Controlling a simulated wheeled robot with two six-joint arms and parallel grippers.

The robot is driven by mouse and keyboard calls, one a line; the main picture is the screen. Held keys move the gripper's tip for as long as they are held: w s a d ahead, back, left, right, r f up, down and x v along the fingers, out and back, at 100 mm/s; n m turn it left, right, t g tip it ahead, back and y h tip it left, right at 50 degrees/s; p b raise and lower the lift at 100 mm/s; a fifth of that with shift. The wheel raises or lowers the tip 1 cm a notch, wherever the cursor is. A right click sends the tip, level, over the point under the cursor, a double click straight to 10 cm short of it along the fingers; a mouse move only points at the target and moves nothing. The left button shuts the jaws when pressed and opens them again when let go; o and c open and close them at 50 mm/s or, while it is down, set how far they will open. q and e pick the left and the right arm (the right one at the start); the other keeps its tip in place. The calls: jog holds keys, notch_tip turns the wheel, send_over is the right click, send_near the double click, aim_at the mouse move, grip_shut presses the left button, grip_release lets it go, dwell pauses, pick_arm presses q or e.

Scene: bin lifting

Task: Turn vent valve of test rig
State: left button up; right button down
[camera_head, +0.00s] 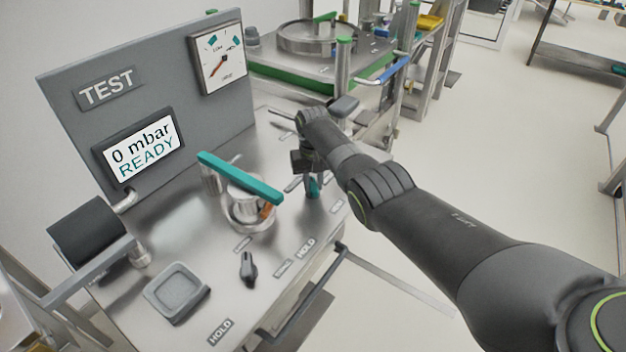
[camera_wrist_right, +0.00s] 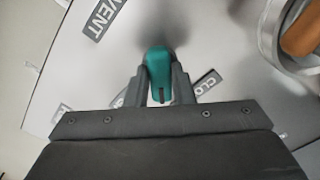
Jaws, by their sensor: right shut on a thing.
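The test rig (camera_head: 215,290) is a steel bench with a grey back panel. Its teal vent valve handle (camera_head: 314,187) shows at the right of the bench top, partly hidden by my right gripper (camera_head: 312,172). In the right wrist view the teal handle (camera_wrist_right: 159,75) sits between the two dark fingers of my right gripper (camera_wrist_right: 163,82), which is shut on it. A label reading VENT (camera_wrist_right: 98,20) lies on the plate beside it. My left gripper is not in view.
A teal bar (camera_head: 240,178) spans a metal cup left of my right gripper. A small black knob (camera_head: 248,267) and a grey square pad (camera_head: 176,292) are nearer. Open floor lies to the right.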

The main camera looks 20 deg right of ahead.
jog(key=n, duration=0.4)
jog(key=shift+r+n, duration=0.1)
jog(key=shift+n, duration=0.2)
jog(key=shift+n+p, duration=0.3)
jog(key=shift+n, duration=1.6)
jog(key=c, duration=1.2)
grip_release()
jog(key=shift+c, duration=0.2)
